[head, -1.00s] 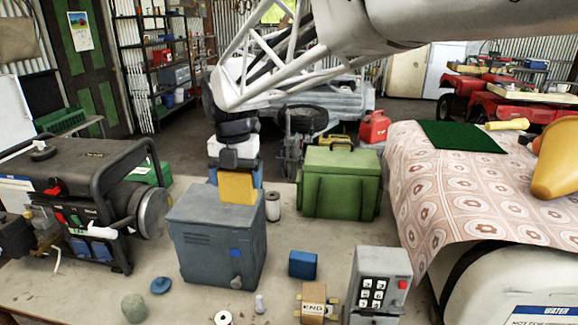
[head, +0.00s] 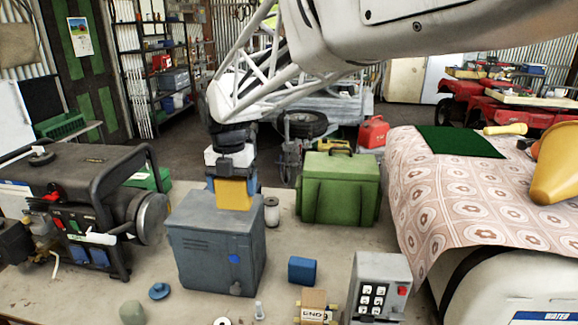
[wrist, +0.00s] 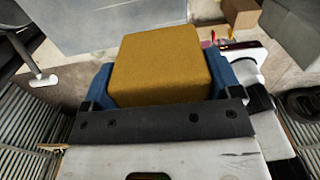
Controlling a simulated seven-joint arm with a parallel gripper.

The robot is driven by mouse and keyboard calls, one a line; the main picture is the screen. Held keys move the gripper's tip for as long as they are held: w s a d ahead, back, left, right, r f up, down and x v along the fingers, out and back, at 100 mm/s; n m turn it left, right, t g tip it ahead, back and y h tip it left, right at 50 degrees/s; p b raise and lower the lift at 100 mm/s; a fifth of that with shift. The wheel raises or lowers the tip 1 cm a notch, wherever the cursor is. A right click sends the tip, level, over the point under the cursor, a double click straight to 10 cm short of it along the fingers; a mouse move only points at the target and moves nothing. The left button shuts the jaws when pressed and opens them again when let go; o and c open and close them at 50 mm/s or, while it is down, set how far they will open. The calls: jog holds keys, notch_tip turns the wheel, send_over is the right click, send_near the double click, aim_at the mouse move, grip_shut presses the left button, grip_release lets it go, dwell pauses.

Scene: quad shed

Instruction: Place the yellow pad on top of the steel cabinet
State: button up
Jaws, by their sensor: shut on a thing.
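The yellow pad (head: 235,194) is a small block held between the blue fingers of my gripper (wrist: 162,84). In the wrist view the pad (wrist: 160,62) sits squarely between both fingers. The steel cabinet (head: 212,258) is a grey-blue box standing upright on the bench. A pale grey surface at the top of the wrist view appears to be the cabinet (wrist: 115,22).
A generator (head: 85,205) stands left of the cabinet. A green case (head: 338,190) and a white spool (head: 271,211) are to its right. A blue block (head: 302,270), a keypad box (head: 378,287) and small items lie in front. Bare bench shows between them.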

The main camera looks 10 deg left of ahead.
jog(key=w+a, duration=0.2)
jog(key=w, duration=0.1)
jog(key=w+a, duration=0.3)
jog(key=w, duration=0.1)
jog(key=w+a+f, duration=0.1)
jog(key=w+a, duration=0.1)
jog(key=w, duration=0.1)
jog(key=shift+w+a+f, duration=0.1)
jog(key=shift+w+a, duration=0.1)
jog(key=shift+w, duration=0.1)
jog(key=shift+f, duration=0.1)
jog(key=shift+f, duration=1.7)
jog(key=shift+f, duration=0.1)
jog(key=o, duration=0.7)
notch_tip(320, 180, up, 12)
jog(key=shift+r, duration=0.15)
